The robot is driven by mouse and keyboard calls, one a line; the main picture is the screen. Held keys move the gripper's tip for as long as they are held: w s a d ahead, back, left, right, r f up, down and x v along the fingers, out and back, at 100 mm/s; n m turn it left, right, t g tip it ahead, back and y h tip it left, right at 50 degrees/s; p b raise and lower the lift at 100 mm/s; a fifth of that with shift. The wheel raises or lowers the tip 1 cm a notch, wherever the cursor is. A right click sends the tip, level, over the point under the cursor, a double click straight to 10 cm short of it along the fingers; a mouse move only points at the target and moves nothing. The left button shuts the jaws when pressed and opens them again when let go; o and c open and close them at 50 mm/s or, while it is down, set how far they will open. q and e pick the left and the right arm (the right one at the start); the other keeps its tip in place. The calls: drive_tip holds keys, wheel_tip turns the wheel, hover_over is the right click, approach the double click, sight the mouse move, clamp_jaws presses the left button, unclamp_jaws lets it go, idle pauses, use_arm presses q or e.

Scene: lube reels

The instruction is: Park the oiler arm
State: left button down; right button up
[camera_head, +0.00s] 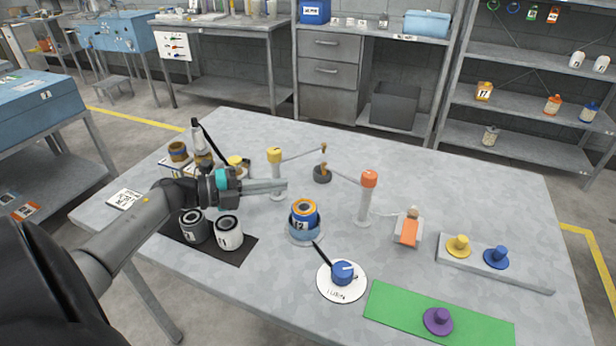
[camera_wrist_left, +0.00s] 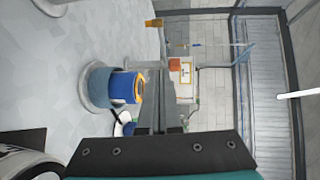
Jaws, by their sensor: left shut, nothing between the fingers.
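Two white posts with thin grey swing arms stand on the table, one with a yellow cap (camera_head: 274,155) and one with an orange cap (camera_head: 368,180). Both arms reach toward a dark round cup (camera_head: 322,175) between them, and their tips look orange-brown. I cannot tell which is the oiler arm. My left gripper (camera_head: 282,186) is shut and empty, its fingers pointing right and overlapping the yellow-capped post in the head view. Whether they touch it is unclear. In the left wrist view the fingers (camera_wrist_left: 160,110) show beside a blue and orange can. My right gripper is not in view.
The blue and orange can (camera_head: 304,211) sits in a round holder in front of the posts. A blue knob (camera_head: 343,272) on a white disc, an orange-topped block (camera_head: 408,232) and a green mat (camera_head: 400,308) lie right.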

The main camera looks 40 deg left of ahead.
use_arm(q)
drive_tip(key=d+m, duration=0.1)
drive_tip(key=d+m+y+p, duration=0.1)
drive_tip(key=d+m, duration=0.1)
drive_tip(key=d+f+m+p, duration=0.1)
drive_tip(key=d, duration=0.1)
drive_tip(key=shift+s+d+f+m+t, duration=0.1)
drive_tip(key=shift+s+d+m+t, duration=0.05)
drive_tip(key=shift+s+m+t, duration=0.25)
drive_tip(key=s+d+r+m+t+y+p, duration=0.1)
drive_tip(key=s+d+r+m+y+p, duration=0.15)
drive_tip(key=m+y, duration=0.4)
drive_tip(key=m, duration=0.1)
approach(342, 176)
drive_tip(key=shift+t, duration=0.3)
drive_tip(key=x, duration=0.6)
drive_tip(key=shift+w+f, duration=0.3)
drive_tip(key=shift+w, duration=0.05)
